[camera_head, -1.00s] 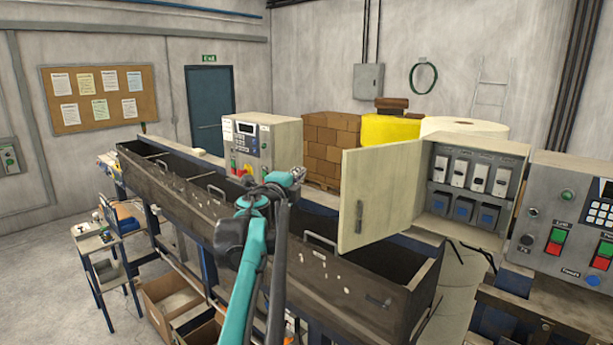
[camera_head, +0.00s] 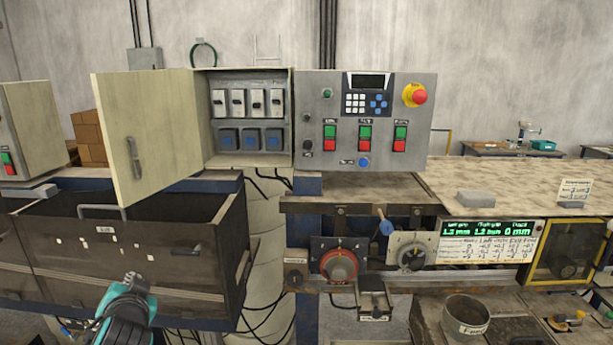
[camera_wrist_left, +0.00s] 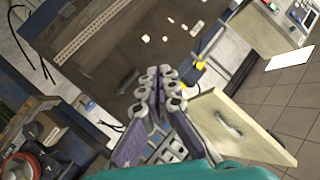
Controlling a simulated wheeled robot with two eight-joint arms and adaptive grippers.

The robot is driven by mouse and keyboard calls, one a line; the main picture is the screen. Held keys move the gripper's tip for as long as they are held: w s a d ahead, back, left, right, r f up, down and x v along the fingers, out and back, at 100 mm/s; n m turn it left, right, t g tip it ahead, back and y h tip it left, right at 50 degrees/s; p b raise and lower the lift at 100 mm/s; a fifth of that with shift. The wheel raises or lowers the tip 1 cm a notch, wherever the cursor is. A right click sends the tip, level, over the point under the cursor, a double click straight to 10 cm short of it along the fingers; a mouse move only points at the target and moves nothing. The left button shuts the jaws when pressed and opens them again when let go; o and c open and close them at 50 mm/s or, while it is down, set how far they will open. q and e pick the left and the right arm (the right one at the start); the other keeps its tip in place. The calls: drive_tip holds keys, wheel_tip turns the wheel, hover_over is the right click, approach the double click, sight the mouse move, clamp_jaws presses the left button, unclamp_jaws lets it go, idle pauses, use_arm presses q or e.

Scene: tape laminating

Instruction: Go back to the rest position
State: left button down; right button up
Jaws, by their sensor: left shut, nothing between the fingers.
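My left gripper (camera_wrist_left: 158,88) shows in the left wrist view with its fingers together and nothing between them. It is apart from the dark bin front beyond it. In the head view my teal left arm (camera_head: 126,312) reaches up at the lower left, in front of the long dark bin (camera_head: 150,262); its fingertips are hard to make out there. My right arm and gripper are in neither view.
A cabinet with its pale door (camera_head: 150,135) open stands above the bin; the door also shows in the left wrist view (camera_wrist_left: 262,138). A control panel (camera_head: 345,110) is right of it. Below are a red dial (camera_head: 339,266) and a round pot (camera_head: 466,316).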

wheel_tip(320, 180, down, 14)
drive_tip(key=b, duration=1.2)
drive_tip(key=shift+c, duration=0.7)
use_arm(q)
drive_tip(key=s+d+f+g+h, duration=0.1)
drive_tip(key=s+d+f+h, duration=0.1)
drive_tip(key=s+d+f, duration=0.2)
drive_tip(key=s+d+f+n+g+h, duration=0.1)
drive_tip(key=s+d+f, duration=0.4)
drive_tip(key=f, duration=1.5)
drive_tip(key=s+d+f+g+h, duration=0.3)
drive_tip(key=s+d+f+h, duration=0.1)
drive_tip(key=d+f, duration=0.8)
drive_tip(key=shift+s+d+h, duration=0.25)
drive_tip(key=shift+d+h, duration=0.3)
drive_tip(key=shift+h, duration=0.05)
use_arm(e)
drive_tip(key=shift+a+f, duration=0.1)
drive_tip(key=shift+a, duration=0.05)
